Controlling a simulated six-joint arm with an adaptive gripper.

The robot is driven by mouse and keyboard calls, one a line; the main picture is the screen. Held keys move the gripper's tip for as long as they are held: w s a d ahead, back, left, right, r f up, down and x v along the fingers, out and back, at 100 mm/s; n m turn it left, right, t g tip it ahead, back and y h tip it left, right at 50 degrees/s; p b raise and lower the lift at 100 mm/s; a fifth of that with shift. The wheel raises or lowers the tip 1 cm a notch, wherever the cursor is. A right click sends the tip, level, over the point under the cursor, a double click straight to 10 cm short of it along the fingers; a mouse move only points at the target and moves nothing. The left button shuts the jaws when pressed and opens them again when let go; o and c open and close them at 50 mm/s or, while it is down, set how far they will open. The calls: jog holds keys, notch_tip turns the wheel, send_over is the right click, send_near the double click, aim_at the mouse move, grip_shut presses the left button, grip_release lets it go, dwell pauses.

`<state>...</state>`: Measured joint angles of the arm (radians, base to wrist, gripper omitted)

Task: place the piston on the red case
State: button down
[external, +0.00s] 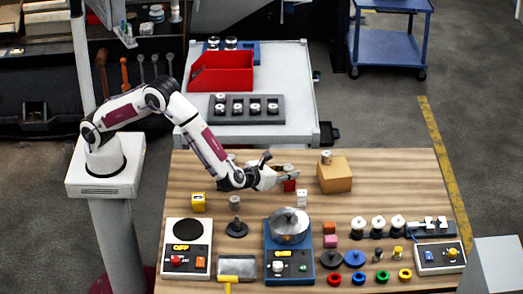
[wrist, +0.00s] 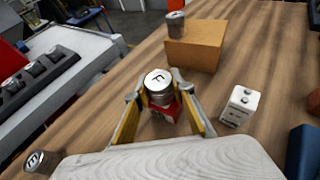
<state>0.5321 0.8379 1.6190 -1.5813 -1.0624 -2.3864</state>
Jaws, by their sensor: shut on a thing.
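A metal piston (wrist: 158,82) with a white top marked F is between the fingertips of my gripper (wrist: 160,88), which is shut on it. The piston is upright. A small red block (wrist: 166,108), which may be the red case, is directly under it; I cannot tell whether they touch. In the external view my gripper (external: 286,172) is over the middle of the wooden table, with the red block (external: 289,186) just below it. The piston is hard to make out there.
A tan box (external: 335,175) with another piston (external: 326,157) on it stands to the right. A pot (external: 289,224) sits on a blue stove nearer the front. A red bin (external: 222,70) and a piston tray (external: 246,116) are on the back bench.

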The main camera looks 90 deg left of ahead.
jog(key=shift+f, duration=0.15)
jog(key=c, duration=1.7)
grip_release()
jog(key=shift+r, duration=0.2)
jog(key=shift+v, duration=5.95)
